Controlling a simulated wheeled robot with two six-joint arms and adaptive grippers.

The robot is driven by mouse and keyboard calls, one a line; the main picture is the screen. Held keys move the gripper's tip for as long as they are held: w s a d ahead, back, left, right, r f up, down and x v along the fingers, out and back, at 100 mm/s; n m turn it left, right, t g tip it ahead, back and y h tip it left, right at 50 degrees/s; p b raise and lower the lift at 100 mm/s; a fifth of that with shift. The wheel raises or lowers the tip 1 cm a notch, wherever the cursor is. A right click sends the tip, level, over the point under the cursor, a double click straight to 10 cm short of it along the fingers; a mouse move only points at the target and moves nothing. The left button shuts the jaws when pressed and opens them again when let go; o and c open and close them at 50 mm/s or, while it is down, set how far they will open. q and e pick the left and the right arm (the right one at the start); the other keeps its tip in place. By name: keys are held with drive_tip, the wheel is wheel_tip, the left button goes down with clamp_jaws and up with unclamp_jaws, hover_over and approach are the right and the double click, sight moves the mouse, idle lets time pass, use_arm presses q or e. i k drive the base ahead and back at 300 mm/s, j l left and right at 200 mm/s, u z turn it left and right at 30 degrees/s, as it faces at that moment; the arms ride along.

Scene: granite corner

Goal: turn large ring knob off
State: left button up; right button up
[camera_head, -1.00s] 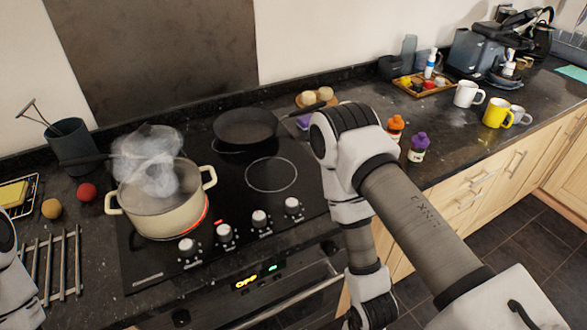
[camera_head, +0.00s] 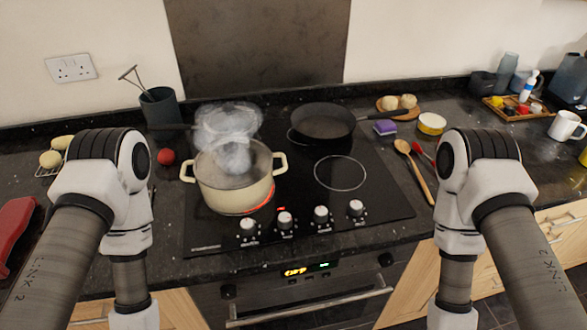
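A row of several silver-white knobs lies along the front of the black hob (camera_head: 399,208). From left to right they include the leftmost knob (camera_head: 248,226), second knob (camera_head: 285,221), third knob (camera_head: 321,215) and rightmost knob (camera_head: 357,209). A small red light shows just above the second knob. A cream pot (camera_head: 232,191) stands steaming on the front-left ring, whose edge (camera_head: 262,206) glows red. Which knob is the large ring's is not labelled legibly. Both my arms are bent at the picture's sides, forearms pointing down; both grippers are out of the picture.
A dark frying pan (camera_head: 322,121) sits at the back right of the hob, beside an empty ring (camera_head: 340,173). A wooden spoon (camera_head: 418,176) lies right of the hob. The oven handle (camera_head: 310,308) runs below the knobs. The space before the knobs is clear.

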sight(284, 219)
drive_tip(key=k+j+z, duration=0.25)
drive_tip(key=z, duration=0.15)
drive_tip(key=k+j+z, duration=0.15)
drive_tip(key=k+z, duration=0.7)
drive_tip(key=i, duration=0.5)
